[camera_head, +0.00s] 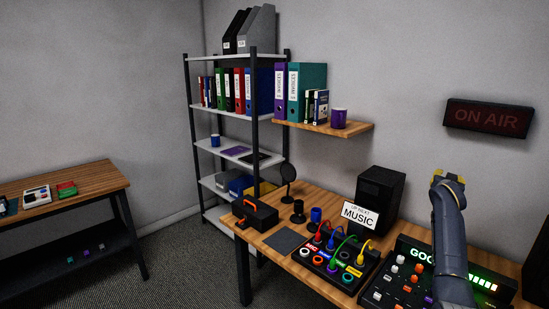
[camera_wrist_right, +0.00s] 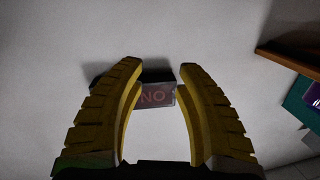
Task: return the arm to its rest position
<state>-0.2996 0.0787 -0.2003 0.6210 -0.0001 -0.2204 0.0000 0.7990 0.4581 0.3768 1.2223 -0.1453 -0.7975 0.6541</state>
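My right arm rises over the mixing console at the right of the head view, with its yellow right gripper (camera_head: 447,181) at the top, away from the table. In the wrist view the right gripper (camera_wrist_right: 160,72) has its two yellow fingers apart with nothing between them; the wall and part of a dark sign show beyond. My left gripper is in neither view. A black patch box (camera_head: 322,258) on the table has coloured cables (camera_head: 341,243) plugged into it.
The "ON AIR" sign (camera_head: 489,118) is on the wall, also in the wrist view (camera_wrist_right: 157,95). A wooden shelf (camera_head: 340,129) holds binders and a purple mug. A "MUSIC" card (camera_head: 360,215), black speaker (camera_head: 379,200), toolbox (camera_head: 254,214) and console (camera_head: 398,285) stand on the table.

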